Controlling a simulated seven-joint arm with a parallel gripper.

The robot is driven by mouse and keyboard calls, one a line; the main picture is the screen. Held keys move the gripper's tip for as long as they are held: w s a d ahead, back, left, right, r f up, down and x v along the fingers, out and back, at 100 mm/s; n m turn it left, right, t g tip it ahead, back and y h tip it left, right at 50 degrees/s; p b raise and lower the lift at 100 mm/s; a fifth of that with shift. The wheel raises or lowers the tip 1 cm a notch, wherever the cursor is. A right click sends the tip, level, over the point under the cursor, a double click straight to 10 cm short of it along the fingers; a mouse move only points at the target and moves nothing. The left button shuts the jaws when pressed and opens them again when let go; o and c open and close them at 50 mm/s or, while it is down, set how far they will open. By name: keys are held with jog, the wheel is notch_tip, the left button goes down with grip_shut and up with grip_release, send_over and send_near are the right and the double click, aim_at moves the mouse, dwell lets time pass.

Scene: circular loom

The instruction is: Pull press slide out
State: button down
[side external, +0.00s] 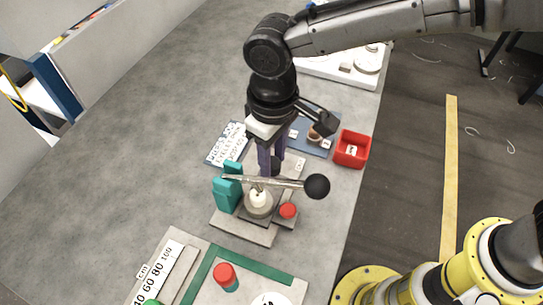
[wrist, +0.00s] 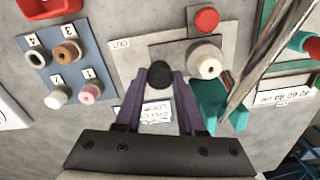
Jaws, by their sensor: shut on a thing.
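The press (side external: 244,230) stands on the bench in the side view, with a grey base, a teal upright (side external: 226,193) and a long lever with a black ball (side external: 317,186). A cream cylinder (side external: 258,198) sits on it under the lever; it also shows in the wrist view (wrist: 207,63). My gripper (wrist: 160,78) points down behind the press, its purple fingers shut on a small black knob (wrist: 160,70), which appears to be the slide's handle. A pale plate marked OUT (wrist: 122,46) lies beside the knob. The link from knob to press is partly hidden.
A red button (side external: 288,210) is on the press's right. A red bin (side external: 351,149) and a blue board with numbered spools (wrist: 68,75) lie beyond. A lettered card (side external: 229,144) lies left of my gripper. The lever crosses close in front of my fingers. Bench at left is clear.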

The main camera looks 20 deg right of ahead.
jog(key=w+d, duration=0.6)
jog(key=shift+w+d+r, duration=0.15)
jog(key=shift+w, duration=0.15)
jog(key=c, duration=0.5)
grip_release()
jog(key=shift+s, duration=0.1)
jog(key=shift+r, duration=0.25)
notch_tip(320, 180, up, 13)
jog(key=shift+r, duration=0.1)
